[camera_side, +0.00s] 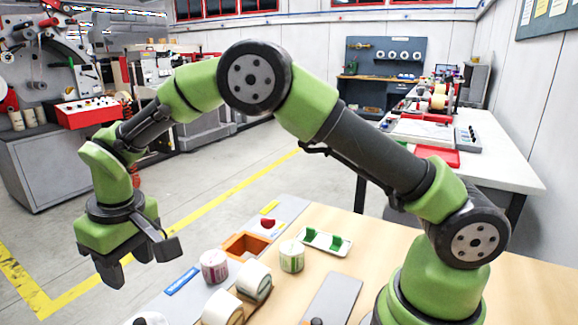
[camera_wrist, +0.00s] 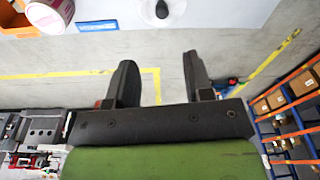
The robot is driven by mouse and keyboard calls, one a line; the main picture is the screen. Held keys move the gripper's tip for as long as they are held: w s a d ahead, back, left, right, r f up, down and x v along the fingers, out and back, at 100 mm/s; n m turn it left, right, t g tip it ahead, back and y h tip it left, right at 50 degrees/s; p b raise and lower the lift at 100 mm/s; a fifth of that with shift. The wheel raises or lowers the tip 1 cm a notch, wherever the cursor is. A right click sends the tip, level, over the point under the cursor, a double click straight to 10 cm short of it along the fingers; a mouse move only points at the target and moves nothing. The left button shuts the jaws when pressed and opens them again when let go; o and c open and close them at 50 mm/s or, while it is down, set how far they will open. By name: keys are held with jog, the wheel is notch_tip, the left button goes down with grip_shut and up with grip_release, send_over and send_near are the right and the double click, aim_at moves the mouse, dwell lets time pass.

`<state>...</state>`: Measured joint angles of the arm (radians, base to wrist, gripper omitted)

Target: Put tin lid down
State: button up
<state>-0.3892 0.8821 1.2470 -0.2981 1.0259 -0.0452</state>
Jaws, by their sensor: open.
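My gripper (camera_side: 112,278) hangs at the left in the side view, out past the table's edge with floor behind it. In the wrist view my gripper (camera_wrist: 160,85) has its two dark fingers wide apart, with only bare floor showing between them. A white round piece with a dark knob (camera_wrist: 155,10) is cut off at the top of the wrist view, beyond the fingertips and apart from them. A similar white piece (camera_side: 150,319) shows at the bottom edge of the side view. I cannot tell whether it is the tin lid; no other lid is clear.
An orange bin (camera_side: 231,245) and a white tray (camera_side: 341,252) with green pieces lie behind. A blue label (camera_side: 182,281) marks the strip's edge. Wood right of the tray is clear.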

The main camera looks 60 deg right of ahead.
jog(key=s+d+r+m+t, duration=0.1)
jog(key=s+d+r, duration=0.15)
jog(key=r, duration=0.25)
jog(key=s+d+r+m, duration=0.1)
jog(key=s+d+r, duration=0.15)
jog(key=r, duration=0.35)
jog(key=s+d+r+m+t+y, duration=0.25)
jog(key=s+d+r, duration=0.4)
jog(key=s, duration=0.45)
jog(key=s+d+m+t, duration=0.1)
jog(key=s+t, duration=0.1)
jog(key=s, duration=0.6)
jog(key=shift+s+d+f+h, duration=0.25)
jog(key=shift+s+f+h, duration=0.15)
jog(key=shift+h, duration=0.05)
